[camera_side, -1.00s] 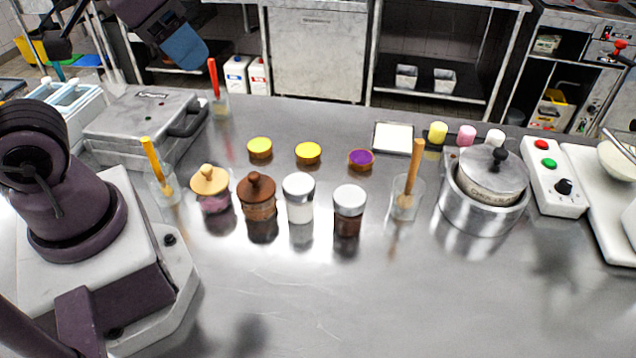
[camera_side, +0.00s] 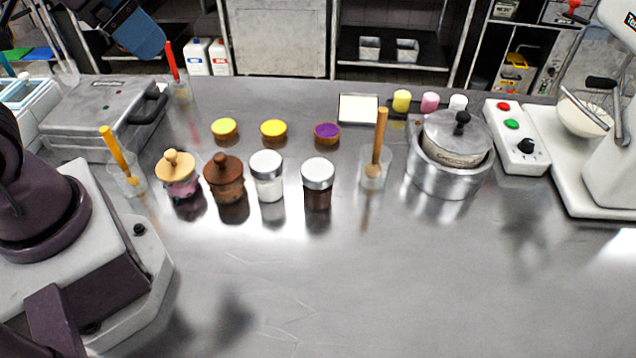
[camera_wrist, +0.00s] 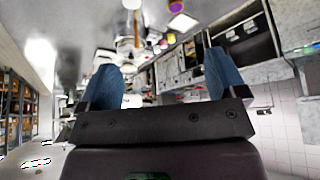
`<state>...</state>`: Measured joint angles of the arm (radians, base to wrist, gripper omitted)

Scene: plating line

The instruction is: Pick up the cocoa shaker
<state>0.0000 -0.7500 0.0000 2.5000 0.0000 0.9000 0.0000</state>
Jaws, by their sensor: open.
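The cocoa shaker (camera_side: 318,183) is a small clear jar with dark brown contents and a silver lid. It stands upright on the steel counter in the side view, at the right end of a row of jars. A similar silver-lidded shaker with white contents (camera_side: 267,176) stands just left of it. My gripper (camera_side: 137,32) shows as a blue finger at the top left of the side view, above the counter's far left part and well away from the shaker. In the wrist view my gripper (camera_wrist: 163,85) has its two blue fingers wide apart with nothing between them.
A brown-lidded jar (camera_side: 225,180) and a tan-lidded jar (camera_side: 180,177) stand left of the shakers. A clear cup with a wooden-handled tool (camera_side: 374,170) stands close right of the cocoa shaker. A lidded pot (camera_side: 447,170) is farther right. The front counter is clear.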

